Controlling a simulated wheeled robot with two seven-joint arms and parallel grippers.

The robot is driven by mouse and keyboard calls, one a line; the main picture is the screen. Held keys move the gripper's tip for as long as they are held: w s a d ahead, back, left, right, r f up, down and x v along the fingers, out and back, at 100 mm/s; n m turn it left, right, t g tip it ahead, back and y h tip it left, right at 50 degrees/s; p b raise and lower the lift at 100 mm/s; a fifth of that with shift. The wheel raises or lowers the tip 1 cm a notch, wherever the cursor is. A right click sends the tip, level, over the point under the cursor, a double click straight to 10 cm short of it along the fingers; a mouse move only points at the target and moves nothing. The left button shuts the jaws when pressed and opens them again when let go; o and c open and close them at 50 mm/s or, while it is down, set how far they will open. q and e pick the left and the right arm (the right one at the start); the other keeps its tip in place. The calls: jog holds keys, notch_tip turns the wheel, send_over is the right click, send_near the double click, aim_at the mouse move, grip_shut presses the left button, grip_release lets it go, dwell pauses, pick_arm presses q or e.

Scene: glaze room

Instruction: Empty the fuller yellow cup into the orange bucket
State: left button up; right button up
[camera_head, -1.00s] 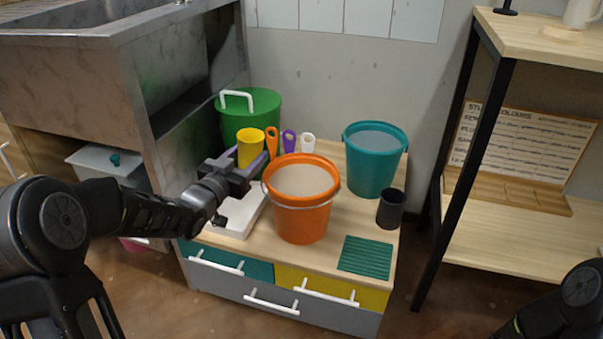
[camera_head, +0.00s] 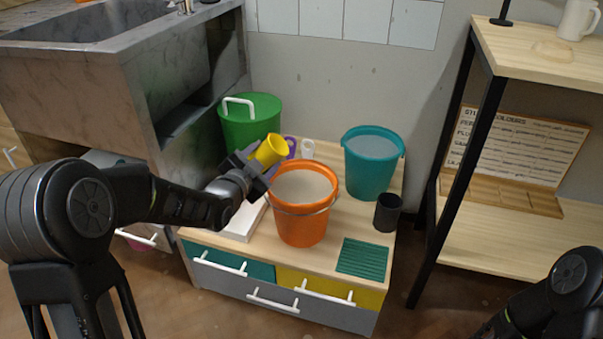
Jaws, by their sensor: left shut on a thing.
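A yellow cup (camera_head: 268,151) is held in my left gripper (camera_head: 262,163), tilted to the right, above the left rim of the orange bucket. My left gripper is shut on it. No stream from the cup is visible, and its contents cannot be made out. The orange bucket (camera_head: 302,217) stands upright on the low cabinet top with a pale fill inside and its wire handle hanging down in front. Only this one yellow cup shows. My right gripper is out of view; only part of my right arm shows at the lower right.
A green lidded bin (camera_head: 249,124) stands behind the cup, and a teal bucket (camera_head: 371,167) is to the right. A dark cup (camera_head: 388,211) and a green ribbed mat (camera_head: 362,257) lie near the right edge. A white tray (camera_head: 243,222) is left of the orange bucket.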

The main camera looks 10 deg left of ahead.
pick_arm(q)
jog(key=shift+f+m+g+y+p, duration=0.3)
jog(key=shift+f+m+y+p, duration=0.1)
jog(key=shift+m+p, duration=0.8)
jog(key=shift+f+m+p, duration=0.15)
jog(key=shift+m+p, duration=0.25)
jog(key=shift+p, duration=0.05)
jog(key=shift+d+r+m+y+p, duration=0.15)
jog(key=shift+r+m+y+p, duration=0.35)
jog(key=shift+p, duration=0.6)
jog(key=shift+w+d+f+m+p, duration=0.1)
jog(key=shift+d+f+m+p, duration=0.1)
jog(key=shift+d+m+p, duration=0.25)
jog(key=shift+d+f+m+p, duration=0.15)
jog(key=shift+d+m+p, duration=0.2)
jog(key=shift+d, duration=0.1)
jog(key=shift+d+f+m+y+p, duration=0.2)
jog(key=shift+f+m+y+p, duration=0.25)
jog(key=shift+m, duration=0.25)
jog(key=shift+d+r+p, duration=0.1)
jog(key=shift+r+p, duration=0.1)
jog(key=shift+p, duration=0.1)
dwell(0.4)
